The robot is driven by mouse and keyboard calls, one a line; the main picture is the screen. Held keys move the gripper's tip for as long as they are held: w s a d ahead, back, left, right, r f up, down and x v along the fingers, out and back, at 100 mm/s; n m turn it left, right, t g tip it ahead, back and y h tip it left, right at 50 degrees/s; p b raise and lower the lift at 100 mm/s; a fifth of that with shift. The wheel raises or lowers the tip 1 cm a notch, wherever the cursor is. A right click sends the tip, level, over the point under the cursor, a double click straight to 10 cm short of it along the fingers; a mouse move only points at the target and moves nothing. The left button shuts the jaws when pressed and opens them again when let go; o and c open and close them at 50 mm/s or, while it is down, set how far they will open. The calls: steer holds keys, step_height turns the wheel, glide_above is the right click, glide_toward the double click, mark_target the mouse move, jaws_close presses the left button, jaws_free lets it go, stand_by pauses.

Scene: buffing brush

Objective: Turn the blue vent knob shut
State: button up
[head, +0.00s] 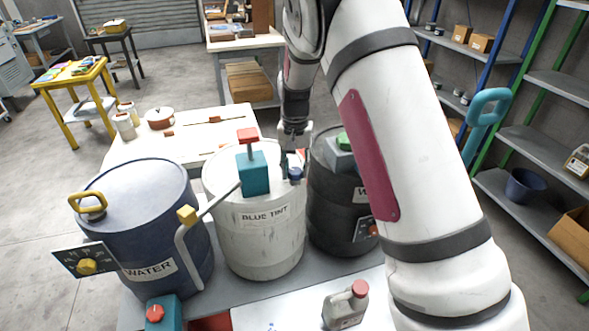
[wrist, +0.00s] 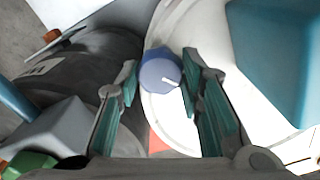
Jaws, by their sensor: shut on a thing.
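The blue vent knob (wrist: 160,72) is a round cap with a short white mark, on top of the white drum labelled BLUE TINT (head: 262,222). In the wrist view the mark points to the right. In the head view the knob (head: 295,174) shows small near the drum's right rim, partly covered by my fingers. My gripper (wrist: 161,68) comes down from above with one finger on each side of the knob and is shut on it. The head view shows my gripper (head: 294,158) over the right part of the drum's lid.
A teal block with a red top (head: 252,172) stands on the same lid, left of the knob. A black drum (head: 330,205) stands close on the right, with a green-topped grey part. The blue WATER drum (head: 150,225) stands on the left. A grey jug (head: 345,306) stands in front.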

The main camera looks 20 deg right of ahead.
mark_target(295, 171)
steer(key=m, duration=0.4)
steer(key=shift+b, duration=0.3)
steer(key=shift+m, duration=1.8)
steer(key=o, duration=1.2)
steer(key=shift+c, duration=0.2)
step_height(295, 171, up, 12)
steer(key=shift+s+r, duration=0.1)
